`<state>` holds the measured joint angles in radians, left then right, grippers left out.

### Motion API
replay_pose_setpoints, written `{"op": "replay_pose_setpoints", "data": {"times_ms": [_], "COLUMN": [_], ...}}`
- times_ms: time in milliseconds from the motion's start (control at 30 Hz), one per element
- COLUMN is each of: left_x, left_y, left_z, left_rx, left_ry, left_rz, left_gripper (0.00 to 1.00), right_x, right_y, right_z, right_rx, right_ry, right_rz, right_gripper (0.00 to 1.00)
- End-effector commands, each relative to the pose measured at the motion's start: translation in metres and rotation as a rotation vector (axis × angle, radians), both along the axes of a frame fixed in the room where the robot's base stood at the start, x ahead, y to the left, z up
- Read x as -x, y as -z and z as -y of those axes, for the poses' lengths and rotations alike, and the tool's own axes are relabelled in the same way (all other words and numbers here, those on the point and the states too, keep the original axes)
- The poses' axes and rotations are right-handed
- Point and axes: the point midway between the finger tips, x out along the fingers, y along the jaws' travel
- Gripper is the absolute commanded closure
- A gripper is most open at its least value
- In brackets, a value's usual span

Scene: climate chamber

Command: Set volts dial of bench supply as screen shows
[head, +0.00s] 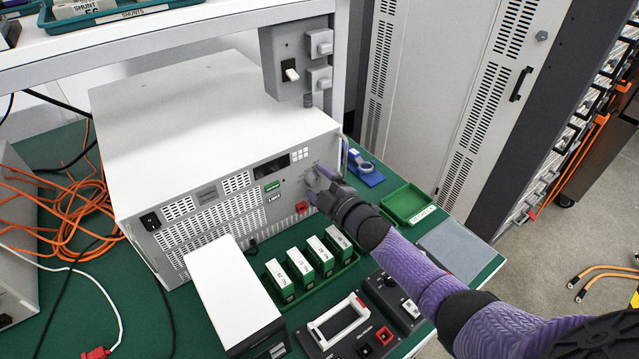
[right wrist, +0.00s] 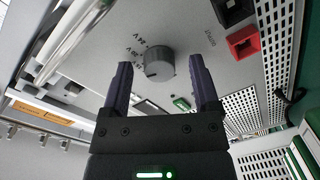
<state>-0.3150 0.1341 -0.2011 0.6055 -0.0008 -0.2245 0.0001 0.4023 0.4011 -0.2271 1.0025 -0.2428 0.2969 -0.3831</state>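The bench supply (head: 215,150) is a large white box on the green bench, its vented front panel facing me. A dark display (head: 273,167) sits on that panel; I cannot read it. The volts dial (right wrist: 160,65) is a round grey knob in the right wrist view, with small volt marks (right wrist: 136,49) beside it, too small to read surely. My right gripper (right wrist: 161,66) is open, with one purple finger on each side of the dial and visible gaps to it. In the head view my right gripper (head: 320,188) largely hides the dial. My left gripper is out of view.
A red socket (right wrist: 243,43) is close to the dial. A green tray of modules (head: 312,262), a white box (head: 232,298) and a black-panelled device (head: 338,322) stand in front of the supply. An empty green tray (head: 405,203) lies to the right. Orange cables (head: 70,205) lie left.

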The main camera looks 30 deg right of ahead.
Motion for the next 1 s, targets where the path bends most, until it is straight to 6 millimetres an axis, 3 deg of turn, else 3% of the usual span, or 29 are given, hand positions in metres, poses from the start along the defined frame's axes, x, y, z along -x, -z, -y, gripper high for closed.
{"op": "replay_pose_setpoints", "data": {"times_ms": [267, 467, 700, 1000], "left_x": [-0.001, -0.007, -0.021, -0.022], "left_y": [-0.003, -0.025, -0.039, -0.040], "left_z": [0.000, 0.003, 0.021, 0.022], "left_rx": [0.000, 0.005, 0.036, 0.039], "left_ry": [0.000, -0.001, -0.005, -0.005], "left_rz": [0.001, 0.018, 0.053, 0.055], "left_gripper": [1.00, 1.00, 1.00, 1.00], "right_x": [0.003, 0.042, 0.088, 0.098], "right_y": [-0.001, -0.007, -0.007, -0.005], "right_z": [0.000, 0.006, 0.014, 0.015], "right_rx": [0.000, -0.002, -0.001, 0.000], "right_ry": [0.000, 0.000, 0.000, 0.000], "right_rz": [0.000, 0.000, 0.000, 0.001], "right_gripper": [0.22, 0.22, 0.22, 0.22]}}
